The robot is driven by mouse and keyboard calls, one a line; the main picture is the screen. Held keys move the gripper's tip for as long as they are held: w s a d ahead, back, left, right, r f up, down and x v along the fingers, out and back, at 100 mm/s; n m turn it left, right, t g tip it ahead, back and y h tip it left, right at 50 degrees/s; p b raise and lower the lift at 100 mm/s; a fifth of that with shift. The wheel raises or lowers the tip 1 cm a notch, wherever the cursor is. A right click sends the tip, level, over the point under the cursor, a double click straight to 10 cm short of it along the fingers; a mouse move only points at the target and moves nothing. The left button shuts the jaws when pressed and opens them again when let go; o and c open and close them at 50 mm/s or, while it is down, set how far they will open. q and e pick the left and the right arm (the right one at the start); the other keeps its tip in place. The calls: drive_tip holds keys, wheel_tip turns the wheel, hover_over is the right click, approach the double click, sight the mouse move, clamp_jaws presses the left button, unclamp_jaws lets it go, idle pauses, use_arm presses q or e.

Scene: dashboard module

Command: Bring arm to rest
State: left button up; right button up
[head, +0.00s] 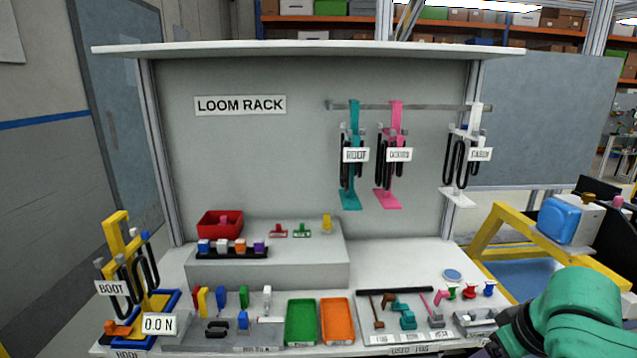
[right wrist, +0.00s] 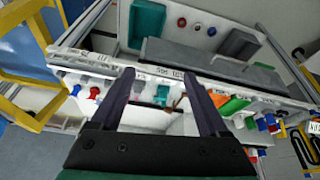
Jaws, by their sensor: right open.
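My right arm (head: 580,312), a green link, comes in at the lower right corner of the head view, beside the right end of the workbench. My right gripper (right wrist: 160,75) shows in the right wrist view with its two dark fingers apart and nothing between them. The fingers point toward the bench's front edge and the small parts there; I cannot tell the exact distance. My left arm and left gripper are in neither view.
The workbench (head: 390,239) carries a green tray (head: 300,322), an orange tray (head: 338,321), a red bin (head: 221,224) and several small tools. Teal, pink and white hangers hang from a rail (head: 420,106). A yellow stand (head: 118,235) holds black loops at left. A yellow frame (head: 492,228) stands at right.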

drive_tip(key=w+a+f+n+y, duration=0.1)
drive_tip(key=a+f+n+y, duration=0.3)
drive_tip(key=a+f, duration=0.85)
drive_tip(key=s+d+f+m+g+h, duration=0.1)
drive_tip(key=s+d+f+m+h, duration=0.3)
drive_tip(key=s+f, duration=0.5)
drive_tip(key=s+f+g, duration=0.1)
drive_tip(key=s+f, duration=0.2)
drive_tip(key=f, duration=1)
drive_tip(key=s+f, duration=0.3)
drive_tip(key=f, duration=0.9)
drive_tip(key=s+d+f+g, duration=0.1)
drive_tip(key=s+d+f, duration=0.2)
drive_tip(key=s+f, duration=0.7)
drive_tip(key=s, duration=0.4)
drive_tip(key=shift+s+d+n, duration=0.15)
drive_tip(key=shift+n, duration=0.25)
